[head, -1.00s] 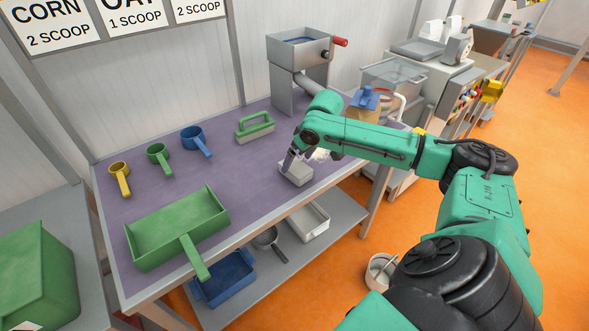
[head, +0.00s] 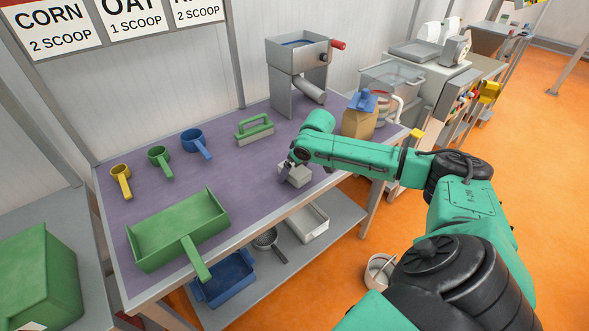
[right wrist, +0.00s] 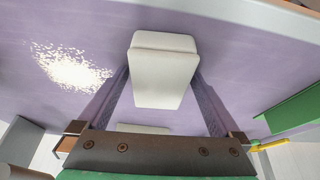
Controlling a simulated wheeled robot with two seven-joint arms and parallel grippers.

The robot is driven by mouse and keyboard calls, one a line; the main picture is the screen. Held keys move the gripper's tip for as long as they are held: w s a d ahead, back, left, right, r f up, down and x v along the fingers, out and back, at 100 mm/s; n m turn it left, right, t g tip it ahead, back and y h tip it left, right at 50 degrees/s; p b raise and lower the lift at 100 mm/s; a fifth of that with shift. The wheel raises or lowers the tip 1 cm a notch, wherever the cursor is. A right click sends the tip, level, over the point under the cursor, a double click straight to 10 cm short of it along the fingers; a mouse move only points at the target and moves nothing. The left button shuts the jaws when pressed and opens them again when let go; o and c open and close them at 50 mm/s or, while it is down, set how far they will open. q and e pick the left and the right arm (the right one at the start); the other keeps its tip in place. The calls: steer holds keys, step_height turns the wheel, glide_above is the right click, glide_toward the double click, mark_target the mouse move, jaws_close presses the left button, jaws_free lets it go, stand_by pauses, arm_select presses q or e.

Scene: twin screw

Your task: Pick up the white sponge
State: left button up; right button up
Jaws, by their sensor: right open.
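The white sponge (head: 297,176) is a pale block on the purple table near its front edge. In the right wrist view the sponge (right wrist: 163,75) lies between the two fingers of my right gripper (right wrist: 162,82). The fingers stand apart, one on each side of it, and I cannot tell whether they touch it. In the head view my right gripper (head: 289,170) is low at the sponge, partly hidden by my arm. My left gripper is not in view.
A pile of pale grains (right wrist: 72,68) lies beside the sponge. A green-handled brush (head: 254,130), a grey mill (head: 297,75), a paper bag (head: 359,120), several scoops (head: 193,141) and a large green scoop (head: 180,232) stand on the table (head: 235,185).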

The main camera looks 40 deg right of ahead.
steer(key=shift+f, duration=0.1)
steer(key=c, duration=1.2)
step_height(320, 180, up, 21)
steer(key=shift+f, duration=0.2)
steer(key=shift+c, duration=0.2)
